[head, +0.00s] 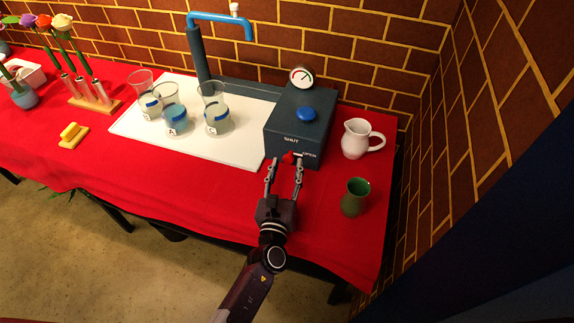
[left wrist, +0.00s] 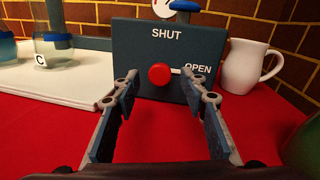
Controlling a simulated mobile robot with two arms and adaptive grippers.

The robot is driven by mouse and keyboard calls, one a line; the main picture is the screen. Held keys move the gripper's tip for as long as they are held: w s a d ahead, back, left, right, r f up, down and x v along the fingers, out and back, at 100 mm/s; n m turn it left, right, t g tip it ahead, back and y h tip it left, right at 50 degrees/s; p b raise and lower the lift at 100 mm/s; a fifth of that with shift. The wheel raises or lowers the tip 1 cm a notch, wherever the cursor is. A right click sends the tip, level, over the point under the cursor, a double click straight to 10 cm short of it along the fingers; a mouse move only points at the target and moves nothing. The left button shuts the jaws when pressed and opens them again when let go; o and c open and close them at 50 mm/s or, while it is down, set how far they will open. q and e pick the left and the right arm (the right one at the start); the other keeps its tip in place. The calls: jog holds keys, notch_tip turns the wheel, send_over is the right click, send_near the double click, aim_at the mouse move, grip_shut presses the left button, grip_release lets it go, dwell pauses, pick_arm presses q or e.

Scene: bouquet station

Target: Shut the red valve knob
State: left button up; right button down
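The red valve knob (head: 288,158) is on the front of a dark blue-grey box (head: 286,118) marked SHUT and OPEN. In the left wrist view the knob (left wrist: 159,75) shows clearly, and its white pointer (left wrist: 177,71) points right, toward OPEN. My left gripper (head: 286,160) is open in front of the box. Its fingertips are on either side of the knob in the picture, with gaps to it; in the left wrist view the gripper (left wrist: 165,87) holds nothing. I cannot tell the exact depth between fingertips and knob. My right gripper is not in view.
A white jug (head: 355,139) and a green cup (head: 354,196) stand right of the box. Several glass beakers (head: 172,118) stand on a white board (head: 150,131) to its left. The red cloth (head: 215,190) in front is clear.

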pick_arm(q)
jog(key=shift+w, duration=0.35)
grip_shut()
